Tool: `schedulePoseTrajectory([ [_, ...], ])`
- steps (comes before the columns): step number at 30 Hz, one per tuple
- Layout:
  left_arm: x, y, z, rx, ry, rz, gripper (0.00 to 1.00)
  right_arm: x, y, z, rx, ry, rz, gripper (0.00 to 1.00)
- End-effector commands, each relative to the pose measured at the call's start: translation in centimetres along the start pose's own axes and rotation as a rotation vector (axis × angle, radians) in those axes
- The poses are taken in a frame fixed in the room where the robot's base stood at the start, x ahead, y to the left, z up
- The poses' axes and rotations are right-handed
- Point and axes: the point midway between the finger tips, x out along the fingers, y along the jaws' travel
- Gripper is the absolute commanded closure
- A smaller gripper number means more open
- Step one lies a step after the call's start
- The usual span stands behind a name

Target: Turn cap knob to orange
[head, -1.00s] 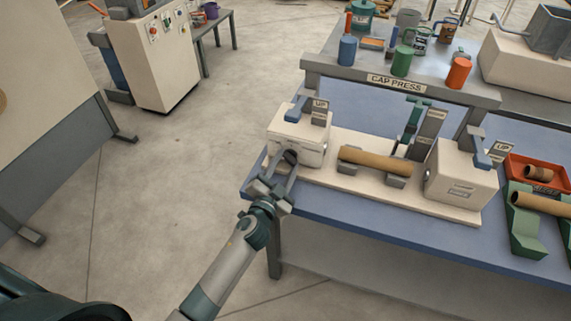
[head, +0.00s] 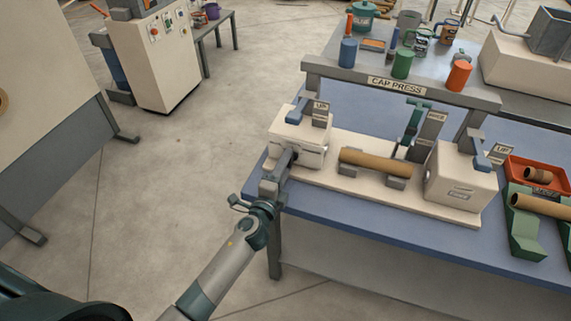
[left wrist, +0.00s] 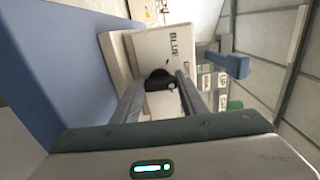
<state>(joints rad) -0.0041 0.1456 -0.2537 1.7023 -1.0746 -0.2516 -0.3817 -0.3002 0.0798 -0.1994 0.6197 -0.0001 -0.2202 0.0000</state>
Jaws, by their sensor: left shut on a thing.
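The cap press has a left cream block (head: 298,132) and a right cream block (head: 455,180). A dark cap knob (left wrist: 160,80) sits on the front face of the left block. My left gripper (left wrist: 161,88) is shut on this knob, one finger on each side. In the head view the left gripper (head: 287,160) reaches the block's front face, and its fingers hide the knob. In the left wrist view the word BLUE (left wrist: 173,42) shows sideways on the face. A second label is partly cut off, and I cannot read an orange mark. My right gripper is not in view.
A brown tube (head: 375,164) lies in grey cradles between the blocks. Blue levers (head: 300,111) stand by the blocks. A shelf marked CAP PRESS (head: 397,83) holds blue, green and orange cylinders behind. A red tray (head: 540,173) stands at right.

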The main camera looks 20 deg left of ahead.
Motion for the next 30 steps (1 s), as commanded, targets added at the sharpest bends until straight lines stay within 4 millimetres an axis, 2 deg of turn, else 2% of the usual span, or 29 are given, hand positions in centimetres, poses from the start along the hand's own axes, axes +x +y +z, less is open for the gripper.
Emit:
schedulePoseTrajectory([
  [21,0.0,-0.3,-0.2,0.681,0.002,0.002,0.83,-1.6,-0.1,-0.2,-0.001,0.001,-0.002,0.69],
  [30,-0.1,-0.3,-0.3,0.918,0.004,0.002,0.83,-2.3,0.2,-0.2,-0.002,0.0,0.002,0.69],
])
